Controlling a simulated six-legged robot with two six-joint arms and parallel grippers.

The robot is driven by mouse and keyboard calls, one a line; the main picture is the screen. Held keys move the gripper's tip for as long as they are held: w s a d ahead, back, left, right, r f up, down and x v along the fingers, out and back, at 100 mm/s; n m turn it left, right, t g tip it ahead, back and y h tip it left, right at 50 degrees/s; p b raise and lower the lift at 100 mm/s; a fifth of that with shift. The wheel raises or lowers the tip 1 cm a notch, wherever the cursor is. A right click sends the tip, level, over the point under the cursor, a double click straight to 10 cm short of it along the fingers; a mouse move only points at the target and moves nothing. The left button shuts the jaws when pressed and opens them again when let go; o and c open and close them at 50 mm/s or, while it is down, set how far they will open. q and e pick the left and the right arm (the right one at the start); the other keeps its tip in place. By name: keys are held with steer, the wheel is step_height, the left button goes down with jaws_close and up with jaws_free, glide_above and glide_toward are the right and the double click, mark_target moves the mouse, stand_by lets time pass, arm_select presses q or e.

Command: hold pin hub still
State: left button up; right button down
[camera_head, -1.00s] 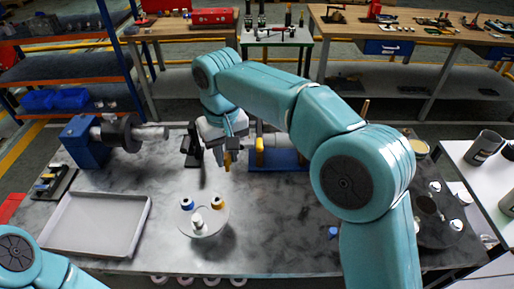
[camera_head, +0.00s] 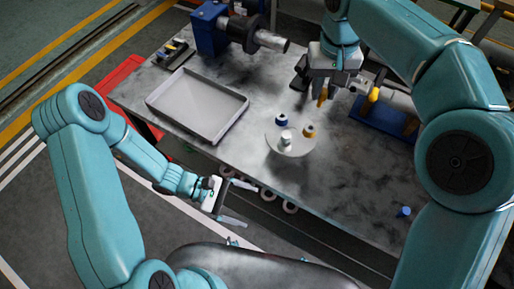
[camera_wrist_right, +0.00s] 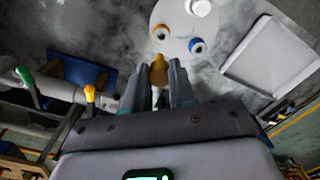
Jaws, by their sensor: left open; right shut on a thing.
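No part can be named for certain as the pin hub. A dark round hub (camera_head: 243,32) sits on a grey shaft from a blue block (camera_head: 209,27), upper left of the table. My right gripper (camera_head: 325,86) is right of that shaft, shut on an orange-yellow piece (camera_head: 322,98). The right wrist view shows this piece (camera_wrist_right: 160,70) between the fingers (camera_wrist_right: 160,88); its lower part is hidden. My left gripper (camera_head: 239,203) is open and empty, off the table's front edge.
A round white plate (camera_head: 296,149) carries three small pegged pieces with blue, orange and white collars. A grey tray (camera_head: 200,105) lies left of it. A blue base (camera_head: 385,119) with a grey cylinder is at right. A small blue item (camera_head: 404,211) lies near the front edge.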

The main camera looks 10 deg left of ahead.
mark_target(296, 139)
arm_select(q)
steer(key=w+r+n+t, duration=0.1)
steer(key=w+t, duration=0.1)
steer(key=w, duration=0.1)
steer(key=w+a+r+n+t+h, duration=0.1)
steer(key=w+n+t, duration=0.1)
steer(key=w, duration=0.1)
steer(key=w+r+n+t+h, duration=0.1)
steer(key=w+r, duration=0.1)
steer(key=shift+w+a+n+t, duration=0.4)
steer(key=w+d+n+t, duration=0.1)
steer(key=w+n+t, duration=0.1)
steer(key=w, duration=0.1)
steer(key=w+d+r+n, duration=0.1)
steer(key=w, duration=0.1)
steer(key=shift+w+d+n+t, duration=0.2)
steer(key=shift+d+n+t, duration=0.1)
steer(key=shift+t, duration=0.1)
steer(key=shift+w+d, duration=0.45)
steer(key=shift+w, duration=0.05)
steer(key=x, duration=1.1)
steer(key=shift+a, duration=0.15)
steer(key=shift+c, duration=1.2)
jaws_close()
steer(key=shift+o, duration=0.5)
jaws_free()
